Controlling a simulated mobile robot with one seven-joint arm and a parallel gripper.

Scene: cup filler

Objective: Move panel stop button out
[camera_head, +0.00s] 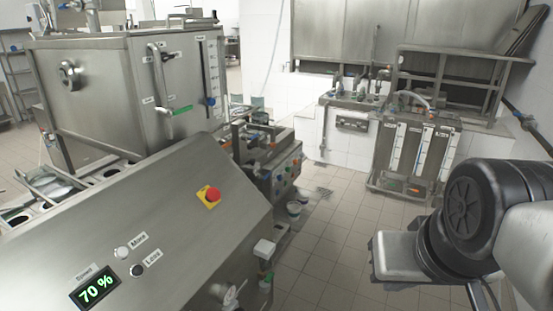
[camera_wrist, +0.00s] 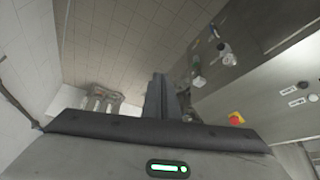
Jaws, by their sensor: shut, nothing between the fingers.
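The panel stop button (camera_head: 209,194) is a red knob on a yellow square plate, on the sloped steel control panel (camera_head: 150,210). In the wrist view the stop button (camera_wrist: 236,118) shows to the right of my gripper, partly cut off by the dark gripper body. My gripper (camera_wrist: 158,77) has its dark fingers together and holds nothing. It is well apart from the button. In the head view my arm is at the lower right, and the fingertips cannot be made out there. Whether the button is pressed in or out is too small to tell.
The panel also bears a lit "70 %" display (camera_head: 94,288), a white button (camera_head: 121,252) and a black button (camera_head: 137,270). A large steel tank (camera_head: 110,95) stands behind it. A filling stand (camera_head: 415,150) is at the back right.

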